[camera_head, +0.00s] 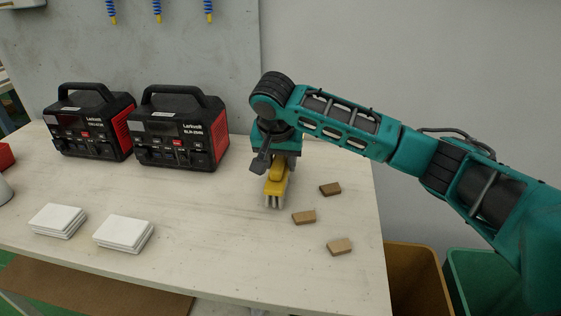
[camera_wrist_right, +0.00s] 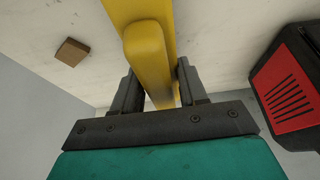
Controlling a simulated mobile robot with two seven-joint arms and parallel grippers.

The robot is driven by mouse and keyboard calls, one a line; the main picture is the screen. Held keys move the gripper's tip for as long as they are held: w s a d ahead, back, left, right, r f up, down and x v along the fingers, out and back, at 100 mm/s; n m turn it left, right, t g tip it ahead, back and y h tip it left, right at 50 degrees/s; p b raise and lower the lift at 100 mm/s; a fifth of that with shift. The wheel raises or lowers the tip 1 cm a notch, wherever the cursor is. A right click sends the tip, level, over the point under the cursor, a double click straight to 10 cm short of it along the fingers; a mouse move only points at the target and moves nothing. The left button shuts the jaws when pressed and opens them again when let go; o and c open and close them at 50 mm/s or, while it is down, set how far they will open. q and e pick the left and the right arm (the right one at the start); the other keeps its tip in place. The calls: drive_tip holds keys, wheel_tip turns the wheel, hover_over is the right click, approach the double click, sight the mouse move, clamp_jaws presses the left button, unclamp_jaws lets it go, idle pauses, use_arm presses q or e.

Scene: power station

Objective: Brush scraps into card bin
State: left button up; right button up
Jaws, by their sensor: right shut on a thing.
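My right gripper (camera_head: 273,160) is shut on the yellow handle of a brush (camera_head: 276,188), with the brush's pale bristles pointing down at the tabletop. In the right wrist view the gripper (camera_wrist_right: 155,92) has its two dark fingers on either side of the yellow brush (camera_wrist_right: 150,55). Three brown card scraps lie to the right of the brush: one at the back (camera_head: 330,189), one in the middle (camera_head: 304,217) and one nearer the front (camera_head: 340,246). One scrap (camera_wrist_right: 72,52) also shows in the right wrist view. A brown bin (camera_head: 415,275) stands below the table's right edge. My left gripper is out of view.
A green bin (camera_head: 480,275) stands right of the brown one. Two black and red power units (camera_head: 92,125) (camera_head: 180,130) stand at the back left. Two stacks of white tiles (camera_head: 58,220) (camera_head: 124,233) lie at the front left. The tabletop (camera_head: 220,265) is clear at front centre.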

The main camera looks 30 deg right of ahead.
drive_tip(key=shift+f, duration=0.3)
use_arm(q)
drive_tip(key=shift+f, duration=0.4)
use_arm(e)
drive_tip(key=shift+s+d+r+p, duration=0.15)
drive_tip(key=shift+s+d+p, duration=0.7)
drive_tip(key=shift+d, duration=0.25)
drive_tip(key=shift+s+d+p, duration=0.75)
drive_tip(key=shift+s+d, duration=0.15)
drive_tip(key=shift+d, duration=0.3)
drive_tip(key=shift+s+d+p, duration=0.6)
drive_tip(key=shift+s+d, duration=0.05)
drive_tip(key=shift+d, duration=0.2)
drive_tip(key=shift+s+d+p, duration=0.6)
drive_tip(key=shift+d, duration=0.25)
use_arm(q)
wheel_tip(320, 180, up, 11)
drive_tip(key=p, duration=0.5)
use_arm(e)
drive_tip(key=s+d, duration=0.7)
drive_tip(key=d, duration=0.3)
drive_tip(key=shift+s+f, duration=0.2)
drive_tip(key=shift+s, duration=0.2)
drive_tip(key=shift+d, duration=0.1)
